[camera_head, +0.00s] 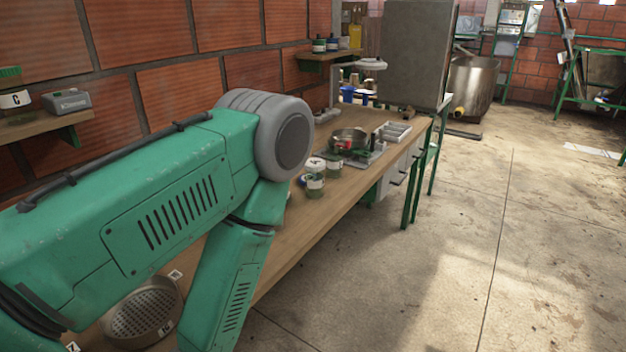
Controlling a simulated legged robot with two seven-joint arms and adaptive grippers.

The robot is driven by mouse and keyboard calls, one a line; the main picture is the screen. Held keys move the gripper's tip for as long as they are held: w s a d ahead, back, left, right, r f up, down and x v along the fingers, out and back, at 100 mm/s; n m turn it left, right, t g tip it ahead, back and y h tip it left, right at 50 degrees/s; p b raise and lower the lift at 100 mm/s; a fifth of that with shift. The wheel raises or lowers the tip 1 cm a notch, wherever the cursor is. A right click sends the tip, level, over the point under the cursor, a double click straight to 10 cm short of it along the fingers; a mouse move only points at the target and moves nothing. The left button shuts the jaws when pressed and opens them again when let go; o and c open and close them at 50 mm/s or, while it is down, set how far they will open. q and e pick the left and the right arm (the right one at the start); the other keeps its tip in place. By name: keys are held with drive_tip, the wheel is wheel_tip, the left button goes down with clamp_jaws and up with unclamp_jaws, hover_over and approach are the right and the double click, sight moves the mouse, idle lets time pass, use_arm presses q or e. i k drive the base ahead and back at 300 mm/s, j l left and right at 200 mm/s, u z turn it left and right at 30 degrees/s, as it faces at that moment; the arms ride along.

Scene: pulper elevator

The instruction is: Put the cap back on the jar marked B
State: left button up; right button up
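Small jars with pale labels stand on the wooden bench, just right of my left arm's elbow. The nearest jar (315,188) has a label too small to read, so I cannot tell whether it is jar B. Another jar (334,168) stands close behind it. A white round piece (315,164) shows by the nearest jar; I cannot tell if it is a cap. A small blue item (301,181) is partly hidden behind my elbow. My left arm crosses the view from the left and bends downward; its gripper is out of frame. My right gripper is not in view.
A round sieve (143,313) lies near. The floor at right is clear.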

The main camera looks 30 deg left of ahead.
sight(334, 151)
drive_tip(key=i+l, duration=0.2)
drive_tip(key=i, duration=0.25)
drive_tip(key=i+l, duration=0.2)
drive_tip(key=i, duration=0.3)
drive_tip(key=i+l, duration=0.25)
drive_tip(key=i, duration=0.2)
drive_tip(key=i+l, duration=0.2)
drive_tip(key=i, duration=0.25)
drive_tip(key=i+l, duration=0.2)
drive_tip(key=i, duration=0.25)
drive_tip(key=i+l+u, duration=0.1)
drive_tip(key=i, duration=0.4)
drive_tip(key=l+u, duration=0.1)
drive_tip(key=u, duration=1.5)
